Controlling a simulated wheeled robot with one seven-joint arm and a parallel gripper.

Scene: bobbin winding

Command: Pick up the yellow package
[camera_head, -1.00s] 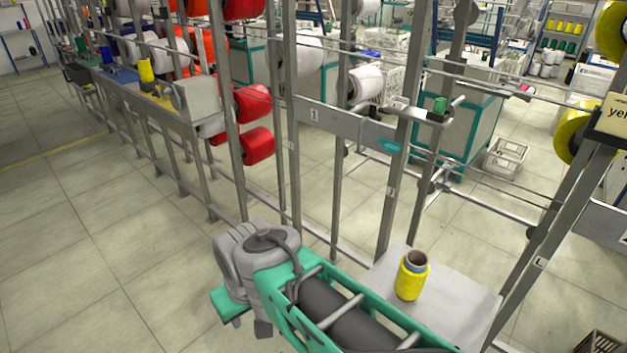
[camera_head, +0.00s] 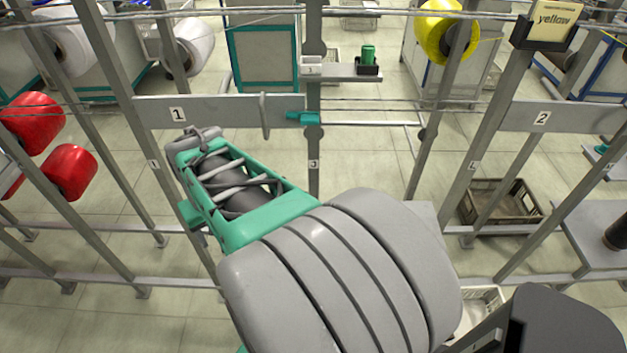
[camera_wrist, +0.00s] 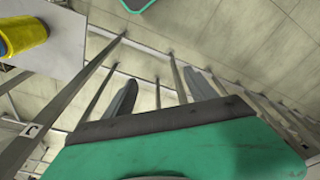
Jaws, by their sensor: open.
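The yellow package (camera_wrist: 22,36) is a yellow bobbin with a blue inner part. It lies at the upper left of the wrist view, cut off by the picture's edge, on a pale grey shelf (camera_wrist: 62,50). In the head view my arm hides it, and only a corner of the shelf (camera_head: 428,212) shows. My gripper (camera_wrist: 163,94) shows in the wrist view as two dark grey fingers spread apart with nothing between them. The package is to the left of the fingers and apart from them.
Metal rack posts and rails stand close around the shelf; one post (camera_wrist: 80,90) crosses between package and fingers in the wrist view. A "yellow" sign (camera_head: 553,20) and a yellow spool (camera_head: 447,28) are at upper right. A brown crate (camera_head: 500,205) sits on the floor.

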